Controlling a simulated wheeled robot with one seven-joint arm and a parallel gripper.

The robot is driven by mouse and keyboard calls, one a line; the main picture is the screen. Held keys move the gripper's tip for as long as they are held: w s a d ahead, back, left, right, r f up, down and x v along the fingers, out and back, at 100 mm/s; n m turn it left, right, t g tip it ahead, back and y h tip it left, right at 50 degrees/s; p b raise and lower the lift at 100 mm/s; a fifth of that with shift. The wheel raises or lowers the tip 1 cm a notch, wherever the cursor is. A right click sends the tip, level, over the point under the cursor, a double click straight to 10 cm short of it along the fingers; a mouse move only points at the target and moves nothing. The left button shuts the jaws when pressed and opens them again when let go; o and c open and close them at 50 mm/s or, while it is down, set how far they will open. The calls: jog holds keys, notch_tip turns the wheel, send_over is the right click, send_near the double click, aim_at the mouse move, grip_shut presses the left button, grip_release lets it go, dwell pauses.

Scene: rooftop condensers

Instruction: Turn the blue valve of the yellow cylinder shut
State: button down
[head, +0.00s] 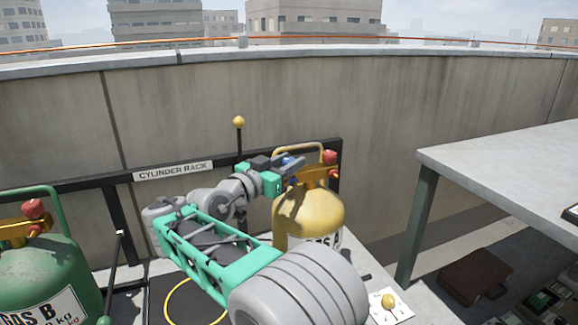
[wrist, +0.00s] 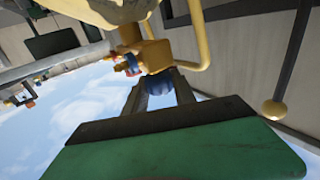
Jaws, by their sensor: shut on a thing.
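The yellow cylinder (head: 308,218) stands at the rack in the head view, right of centre, with a brass valve block, red knobs and a yellow guard hoop on top. In the wrist view its body (wrist: 108,10) shows at the top edge. The blue valve (wrist: 160,83) sits on the brass block (wrist: 154,56) between my two fingers. My gripper (wrist: 160,92) is shut on the blue valve. In the head view my gripper (head: 288,166) reaches it from the left, and only a little of the blue shows. How far the valve is turned cannot be told.
A green cylinder (head: 45,275) stands at the left. A black post with a yellow ball (head: 239,122) rises behind my arm. The black cylinder rack (head: 115,190) runs along the wall. A grey table (head: 510,165) is at the right, with a brown case (head: 475,276) below it.

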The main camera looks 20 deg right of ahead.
jog(key=shift+f, duration=0.15)
jog(key=c, duration=1.3)
grip_release()
jog(key=shift+d, duration=0.1)
jog(key=shift+c, duration=0.2)
jog(key=o, duration=0.3)
